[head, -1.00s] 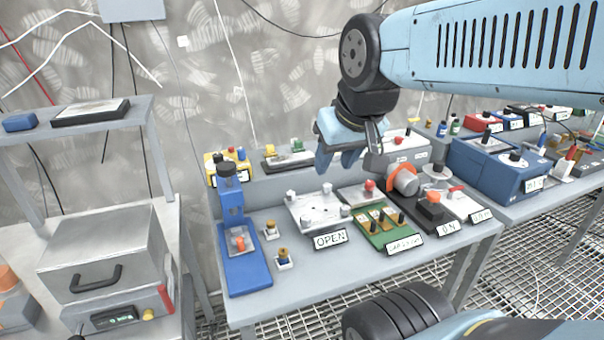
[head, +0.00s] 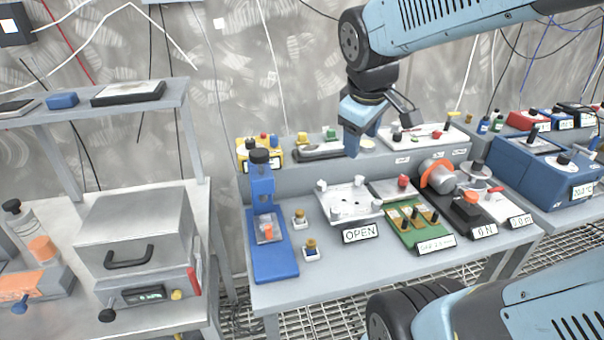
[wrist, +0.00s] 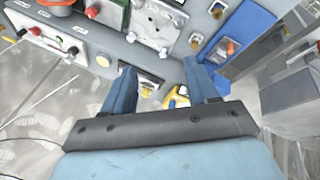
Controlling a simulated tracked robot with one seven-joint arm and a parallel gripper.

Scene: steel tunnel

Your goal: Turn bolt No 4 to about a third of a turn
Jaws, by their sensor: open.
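A pale square plate (head: 350,206) lies on the middle bench behind a sign reading OPEN (head: 360,233). Light bolt heads stand at its corners, such as the front left bolt (head: 335,214) and the back right bolt (head: 358,180). I cannot read which one is No 4. The plate (wrist: 152,28) also shows at the top of the wrist view. My gripper (head: 353,150) hangs above and behind the plate, fingers pointing down, apart from the bolts. In the wrist view my gripper (wrist: 160,88) is open, with nothing between its fingers.
A blue press (head: 263,215) stands left of the plate, with two small yellow-topped fittings (head: 300,219) between. A green board (head: 420,224) and an orange-ended motor (head: 438,176) stand to the right. A raised shelf (head: 390,158) with instruments runs behind.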

